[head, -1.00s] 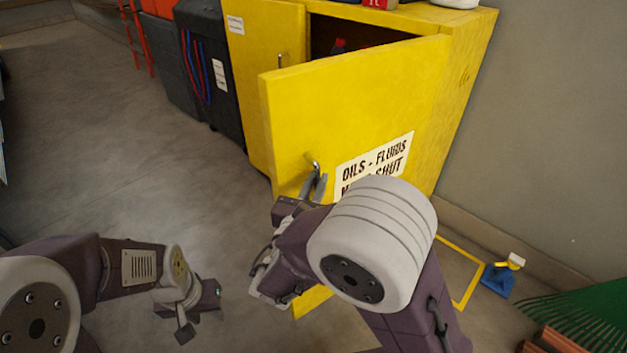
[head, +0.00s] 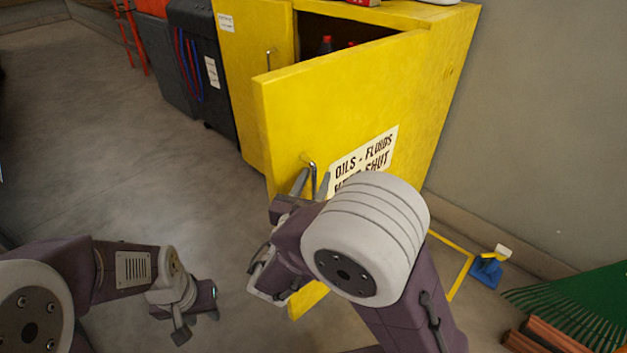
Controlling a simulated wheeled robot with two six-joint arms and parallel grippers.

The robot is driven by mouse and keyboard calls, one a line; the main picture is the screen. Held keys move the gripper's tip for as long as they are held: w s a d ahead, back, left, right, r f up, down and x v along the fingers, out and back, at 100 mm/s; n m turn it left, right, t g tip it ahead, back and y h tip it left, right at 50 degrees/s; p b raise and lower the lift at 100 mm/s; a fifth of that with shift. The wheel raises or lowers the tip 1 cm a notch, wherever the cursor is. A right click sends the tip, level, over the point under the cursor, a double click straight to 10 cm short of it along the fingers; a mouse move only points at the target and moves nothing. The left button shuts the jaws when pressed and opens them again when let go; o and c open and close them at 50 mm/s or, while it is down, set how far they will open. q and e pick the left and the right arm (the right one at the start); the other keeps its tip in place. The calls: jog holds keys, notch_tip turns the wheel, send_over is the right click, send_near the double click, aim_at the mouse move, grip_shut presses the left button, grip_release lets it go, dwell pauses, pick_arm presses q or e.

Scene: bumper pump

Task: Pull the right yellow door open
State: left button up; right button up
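The right yellow door (head: 350,105) of the yellow cabinet stands partly open, swung out toward me. Its metal handle (head: 313,168) is near the door's free edge, left of the "OILS - FLUIDS" sign (head: 365,157). My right gripper (head: 311,185) is at the handle. Its two fingers are spread apart, one on each side of the handle's bar; I cannot tell whether they touch it. My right arm hides the lower part of the door. My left gripper (head: 197,315) is low at the left, away from the door, and its finger opening is unclear.
The left yellow door (head: 245,90) is shut, with its own handle. Dark bottles (head: 326,44) show inside the cabinet. A dark bin (head: 205,70) stands left of it. A blue dustpan (head: 486,269) and green rake (head: 575,305) lie at the right. The floor at left is clear.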

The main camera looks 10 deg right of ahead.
jog(key=shift+s+a+f, duration=0.1)
jog(key=shift+a, duration=0.05)
dwell(0.3)
jog(key=shift+s+a, duration=0.2)
jog(key=shift+s, duration=0.05)
pick_arm(q)
jog(key=shift+r+p, duration=0.7)
pick_arm(e)
jog(key=v, duration=0.8)
jog(key=shift+s, duration=0.25)
